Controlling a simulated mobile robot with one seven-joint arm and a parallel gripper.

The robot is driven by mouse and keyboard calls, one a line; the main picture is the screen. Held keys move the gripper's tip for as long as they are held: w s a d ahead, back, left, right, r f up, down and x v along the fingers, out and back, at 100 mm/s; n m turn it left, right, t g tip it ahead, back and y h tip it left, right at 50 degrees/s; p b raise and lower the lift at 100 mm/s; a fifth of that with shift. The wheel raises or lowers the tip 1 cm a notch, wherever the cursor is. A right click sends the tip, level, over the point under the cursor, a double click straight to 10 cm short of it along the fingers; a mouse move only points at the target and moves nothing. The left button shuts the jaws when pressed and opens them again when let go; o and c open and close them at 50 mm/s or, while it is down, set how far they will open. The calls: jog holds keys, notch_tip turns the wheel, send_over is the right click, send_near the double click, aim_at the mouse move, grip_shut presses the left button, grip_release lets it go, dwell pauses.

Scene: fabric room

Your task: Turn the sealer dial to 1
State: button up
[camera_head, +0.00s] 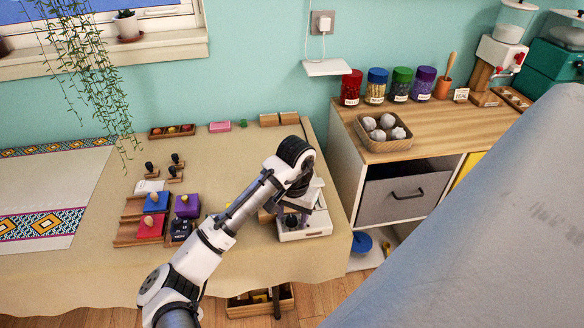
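A small white machine (312,226), which looks like the sealer, sits on the cloth-covered table near its right edge. My arm reaches in from the lower left, and its wrist bends down over the machine. My gripper (291,218) points down at the machine's left part, very close to it or touching; I cannot tell which. The wrist and gripper cover much of the machine. I cannot make out the dial, its numbers or its setting. The fingers are too small and dark to show whether they are open or shut.
Wooden trays with red and blue blocks (150,228), a purple block (187,206) and dark-handled stamps (174,162) lie left of my arm. A wooden cabinet (460,125) with jars stands right. Grey fabric (490,230) fills the right foreground. A plant (85,60) hangs upper left.

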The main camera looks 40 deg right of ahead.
aim_at(294, 219)
notch_tip(294, 219, up, 14)
jog(key=shift+s+d+p, duration=0.15)
jog(key=shift+s+p, duration=0.1)
jog(key=shift+p, duration=0.15)
dwell(0.3)
jog(key=shift+f, duration=0.1)
dwell(0.3)
